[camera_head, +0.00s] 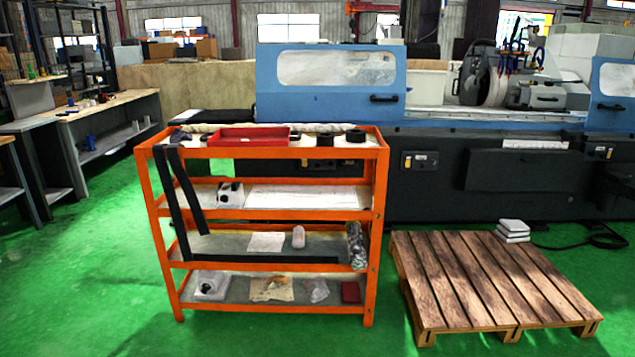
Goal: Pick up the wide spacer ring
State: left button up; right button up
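Small dark round pieces lie on the top shelf of the orange cart, right of a red tray. One dark piece (325,140) is near the tray's right end. Another dark, ring-like piece (355,136) is farther right, close to the cart's right end. They are too small to tell for sure which is the wide spacer ring. Neither of my grippers is in view.
The orange cart (270,269) has several shelves, with the red tray (248,137) on top and black strips at its left. A wooden pallet (480,280) lies right of it. The blue grinder (330,102) stands behind. Green floor in front is clear.

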aim_at(355, 136)
jog(key=i+z, duration=0.25)
jog(key=i, duration=0.2)
jog(key=i+j+z, duration=0.2)
jog(key=i, duration=0.3)
jog(key=i+j+z, duration=0.25)
jog(key=i, duration=0.2)
jog(key=i+j+z, duration=0.65)
jog(key=i, duration=0.05)
